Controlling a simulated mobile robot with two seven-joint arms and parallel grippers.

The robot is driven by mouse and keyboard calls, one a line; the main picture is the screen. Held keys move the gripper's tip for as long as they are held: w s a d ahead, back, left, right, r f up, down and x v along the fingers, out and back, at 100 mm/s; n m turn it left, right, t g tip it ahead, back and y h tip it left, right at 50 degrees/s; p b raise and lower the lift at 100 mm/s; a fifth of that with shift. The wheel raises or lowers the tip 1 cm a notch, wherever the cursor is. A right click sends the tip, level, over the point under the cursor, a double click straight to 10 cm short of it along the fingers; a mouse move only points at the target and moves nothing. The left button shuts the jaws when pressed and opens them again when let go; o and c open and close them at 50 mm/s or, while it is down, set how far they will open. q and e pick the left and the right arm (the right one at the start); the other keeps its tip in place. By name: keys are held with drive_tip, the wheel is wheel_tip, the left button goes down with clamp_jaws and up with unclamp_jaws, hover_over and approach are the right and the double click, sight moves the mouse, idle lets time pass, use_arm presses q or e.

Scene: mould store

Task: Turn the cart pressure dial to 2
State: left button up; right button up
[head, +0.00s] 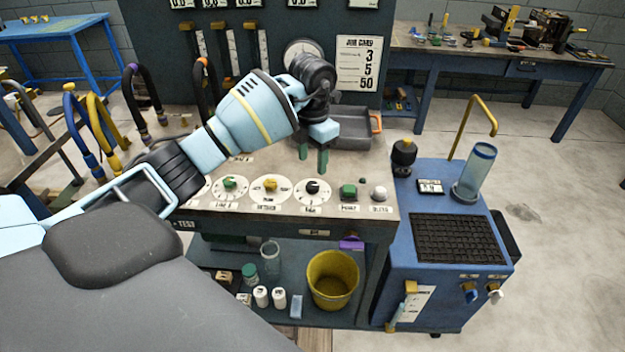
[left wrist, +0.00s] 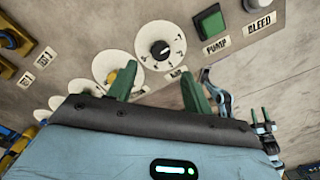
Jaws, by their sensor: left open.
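No label reading "cart pressure" is legible, so I cannot tell which dial the task names. A white-faced dial with a black knob (head: 312,188) is on the bench panel, right of the yellow-knob dial (head: 270,187) and green-knob dial (head: 229,186). The black-knob dial also shows in the left wrist view (left wrist: 160,47); its setting is too small to read surely.
A green pump button (head: 348,191) and white bleed knob (head: 379,194) are right of the dials. A grey tray (head: 352,126) lies behind the gripper. The cart carries a clear cylinder (head: 477,172) and black mat (head: 458,238). Floor right of the cart is clear.

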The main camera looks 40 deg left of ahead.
sight(312, 184)
use_arm(q)
wheel_tip(312, 184, down, 7)
drive_tip(key=shift+f, duration=0.15)
use_arm(e)
drive_tip(key=shift+s+f, duration=0.1)
use_arm(q)
drive_tip(key=shift+c, duration=0.2)
drive_tip(key=c, duration=0.9)
